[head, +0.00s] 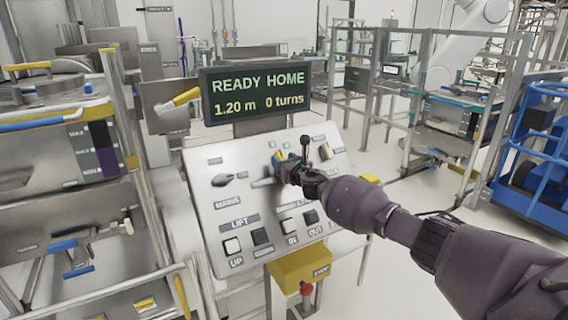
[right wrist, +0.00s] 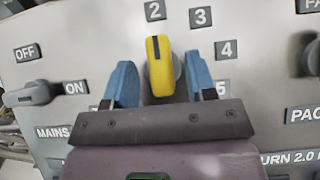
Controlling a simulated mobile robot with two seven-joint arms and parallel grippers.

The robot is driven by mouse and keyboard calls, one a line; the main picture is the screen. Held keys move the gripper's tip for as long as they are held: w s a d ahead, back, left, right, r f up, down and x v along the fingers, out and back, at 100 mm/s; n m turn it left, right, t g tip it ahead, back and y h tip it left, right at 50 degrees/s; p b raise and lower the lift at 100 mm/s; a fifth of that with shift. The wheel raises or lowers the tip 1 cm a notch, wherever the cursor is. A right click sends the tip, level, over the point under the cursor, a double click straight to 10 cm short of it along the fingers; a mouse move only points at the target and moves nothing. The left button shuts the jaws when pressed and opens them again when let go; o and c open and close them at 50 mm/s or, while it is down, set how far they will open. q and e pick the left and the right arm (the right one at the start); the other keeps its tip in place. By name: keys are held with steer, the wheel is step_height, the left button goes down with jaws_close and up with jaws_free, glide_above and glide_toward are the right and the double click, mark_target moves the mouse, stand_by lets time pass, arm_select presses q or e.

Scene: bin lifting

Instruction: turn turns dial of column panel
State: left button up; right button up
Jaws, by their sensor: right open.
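The turns dial (right wrist: 158,66) shows in the right wrist view as a knob with a yellow pointer face, pointing up near the 2. The numbers 2 to 5 are printed around its right side. My right gripper (head: 281,162) is at the upper middle of the column panel (head: 207,207) and hides most of the dial in the head view. Its blue fingers are open, one on each side of the dial, with visible gaps between them and the pointer. My left gripper is not in view.
A display (head: 255,92) above the panel reads "READY HOME, 1.20 m, 0 turns". A mains switch (head: 223,180) sits left of the gripper and another knob (head: 325,151) right of it. Push buttons (head: 232,246) line the lower panel. A red stop button (head: 306,289) is below.

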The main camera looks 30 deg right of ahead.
steer(key=shift+w, duration=0.2)
steer(key=c, duration=0.9)
